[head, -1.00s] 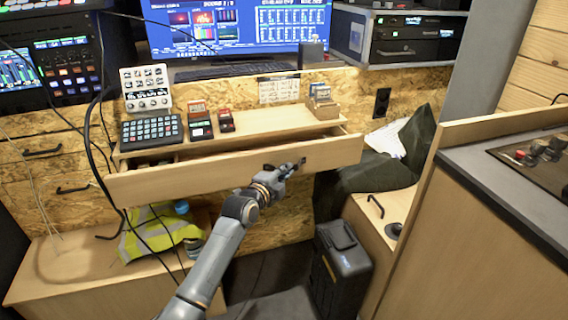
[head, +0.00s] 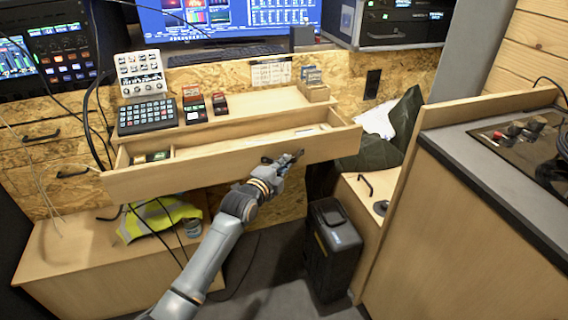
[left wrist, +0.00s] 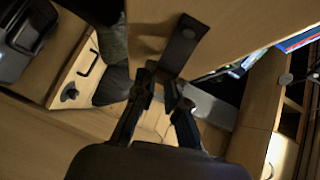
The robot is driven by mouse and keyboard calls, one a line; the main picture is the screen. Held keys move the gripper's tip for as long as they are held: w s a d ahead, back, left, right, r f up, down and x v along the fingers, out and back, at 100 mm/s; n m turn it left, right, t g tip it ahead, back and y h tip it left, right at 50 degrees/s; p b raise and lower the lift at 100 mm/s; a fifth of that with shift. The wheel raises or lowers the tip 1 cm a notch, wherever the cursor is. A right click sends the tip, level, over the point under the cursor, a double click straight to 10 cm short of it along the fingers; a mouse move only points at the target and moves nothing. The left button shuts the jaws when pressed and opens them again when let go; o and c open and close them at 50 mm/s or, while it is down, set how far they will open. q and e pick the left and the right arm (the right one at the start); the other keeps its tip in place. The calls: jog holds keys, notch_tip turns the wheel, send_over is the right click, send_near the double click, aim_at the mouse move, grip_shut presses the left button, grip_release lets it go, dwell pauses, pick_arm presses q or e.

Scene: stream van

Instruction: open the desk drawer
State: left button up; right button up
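The desk drawer (head: 205,172) is pulled partly out from under the desk top, and its inside shows from above. Its dark handle (left wrist: 186,42) sticks out from the drawer front in the left wrist view. My left gripper (head: 287,160) is at the drawer front, right of its middle. In the left wrist view its two fingers (left wrist: 162,90) are closed around the end of the handle. My right gripper is not in view.
A keypad (head: 147,116), small boxes and a card holder (head: 313,90) stand on the desk top. A black case (head: 334,245) stands on the floor below right. A side counter (head: 500,175) rises at the right. A yellow vest (head: 158,218) lies on the low bench.

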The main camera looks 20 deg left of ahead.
pick_arm(q)
jog(key=shift+o, duration=1)
jog(key=shift+s, duration=0.1)
jog(key=v, duration=1.1)
jog(key=shift+s, duration=0.4)
jog(key=shift+f, duration=0.1)
